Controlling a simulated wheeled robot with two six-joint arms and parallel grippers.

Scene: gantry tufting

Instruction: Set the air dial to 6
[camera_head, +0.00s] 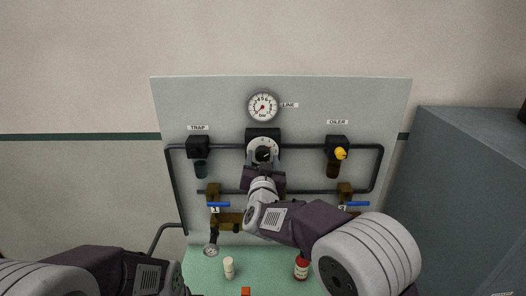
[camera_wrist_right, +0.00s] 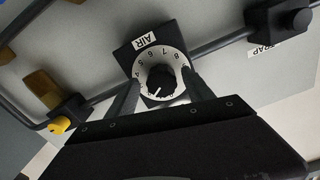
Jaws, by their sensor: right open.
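The air dial (camera_head: 264,142) is a black box with a white numbered face and a black knob, in the middle of the grey panel. In the right wrist view its face (camera_wrist_right: 142,70) and AIR label appear upside down. The white pointer line on the knob (camera_wrist_right: 160,79) points down-left in that view, away from the readable digits 4 to 8. My right gripper (camera_wrist_right: 163,84) is open, with one finger on each side of the knob; contact cannot be told. In the head view my right gripper (camera_head: 264,165) covers the dial's lower part. My left gripper is out of the picture.
A round line gauge (camera_head: 262,107) is above the dial. The trap unit (camera_head: 198,147) is left and the oiler (camera_head: 337,146) with its yellow knob is right. Blue-handled valves (camera_head: 218,205) sit below. A white bottle (camera_head: 229,267) and a red bottle (camera_head: 301,267) stand on the green surface.

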